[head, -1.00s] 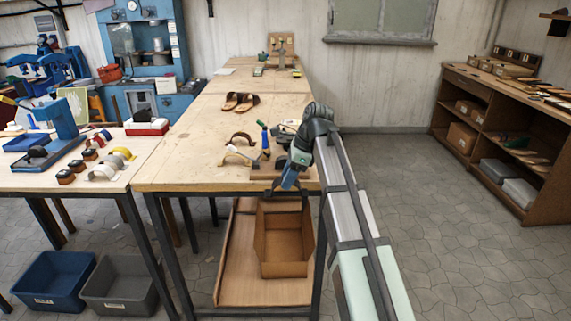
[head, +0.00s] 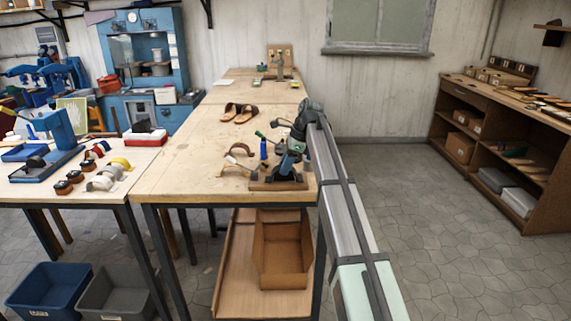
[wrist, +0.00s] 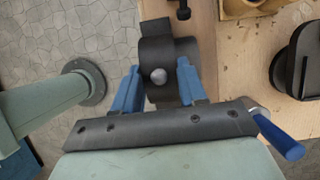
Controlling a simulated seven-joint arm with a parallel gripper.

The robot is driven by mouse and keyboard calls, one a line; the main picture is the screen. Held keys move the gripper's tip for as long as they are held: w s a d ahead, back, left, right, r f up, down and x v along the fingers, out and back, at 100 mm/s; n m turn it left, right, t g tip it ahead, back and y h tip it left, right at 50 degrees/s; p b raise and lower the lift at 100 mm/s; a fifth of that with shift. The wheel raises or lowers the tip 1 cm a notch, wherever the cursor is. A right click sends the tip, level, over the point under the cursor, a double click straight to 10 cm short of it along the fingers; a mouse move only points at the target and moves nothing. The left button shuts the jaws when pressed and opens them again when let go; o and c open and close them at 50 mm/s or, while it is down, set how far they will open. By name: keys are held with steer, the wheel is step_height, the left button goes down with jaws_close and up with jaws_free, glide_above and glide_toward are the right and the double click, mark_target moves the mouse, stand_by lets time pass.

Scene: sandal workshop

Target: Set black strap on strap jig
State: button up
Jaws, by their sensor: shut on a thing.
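My gripper (head: 287,170) is low over the near right corner of the workbench. In the wrist view its two blue fingers (wrist: 157,88) are shut on the black strap (wrist: 158,50), a dark curved band. A round grey knob shows at the middle of the band; I cannot tell whether it belongs to the strap or to something under it. A brown wooden block (head: 259,186), apparently the strap jig's base, lies on the bench right under my gripper. My gripper hides much of it, and contact between strap and jig cannot be made out.
A blue upright tool (head: 263,149), a brown arched strap (head: 241,149) and a green-handled tool stand close left of my gripper. Brown sandals (head: 239,112) lie farther back. Several coloured straps lie on the left table (head: 60,190). An open cardboard box (head: 281,251) is below the bench.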

steer(key=w, duration=0.3)
steer(key=shift+w, duration=0.1)
steer(key=shift+w+f, duration=0.15)
steer(key=shift+f, duration=0.55)
steer(key=shift+f, duration=0.2)
steer(key=o, duration=1.1)
steer(key=shift+r, duration=0.1)
steer(key=v, duration=1.2)
